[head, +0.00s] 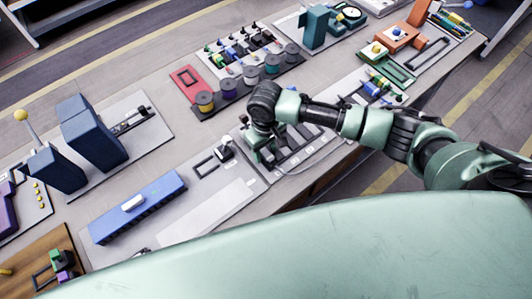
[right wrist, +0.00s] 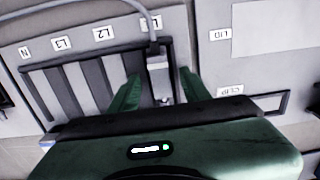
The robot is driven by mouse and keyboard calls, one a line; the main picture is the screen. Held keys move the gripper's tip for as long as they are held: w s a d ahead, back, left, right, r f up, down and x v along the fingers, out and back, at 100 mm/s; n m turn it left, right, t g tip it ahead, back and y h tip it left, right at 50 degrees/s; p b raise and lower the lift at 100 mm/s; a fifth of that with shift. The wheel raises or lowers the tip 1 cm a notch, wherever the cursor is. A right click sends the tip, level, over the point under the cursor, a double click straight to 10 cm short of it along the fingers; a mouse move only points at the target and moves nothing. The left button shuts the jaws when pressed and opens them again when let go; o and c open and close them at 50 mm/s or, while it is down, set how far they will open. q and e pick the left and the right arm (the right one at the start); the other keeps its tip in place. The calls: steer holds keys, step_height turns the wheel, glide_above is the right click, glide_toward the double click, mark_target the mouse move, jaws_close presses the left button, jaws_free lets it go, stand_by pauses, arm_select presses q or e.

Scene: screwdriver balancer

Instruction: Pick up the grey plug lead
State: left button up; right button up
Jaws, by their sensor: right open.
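The plug end stands at the slot labelled L1, at the right end of a row of slots. My right gripper (right wrist: 160,78) is open, with one green finger on each side of a grey upright piece below the plug end. I cannot tell whether the fingers touch it. In the head view my right gripper (head: 262,143) is over the slotted panel, and the lead (head: 300,169) curves along its front. My left gripper is not in view.
A black clip frame (head: 203,166) and a pale lid panel (head: 212,212) lie left of the gripper. A blue box (head: 138,207) is farther left. Several spools, including a yellow one (head: 205,101), stand behind. The table's front edge is close to the slotted panel.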

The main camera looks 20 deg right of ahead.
jaws_close()
steer(key=shift+r, duration=0.15)
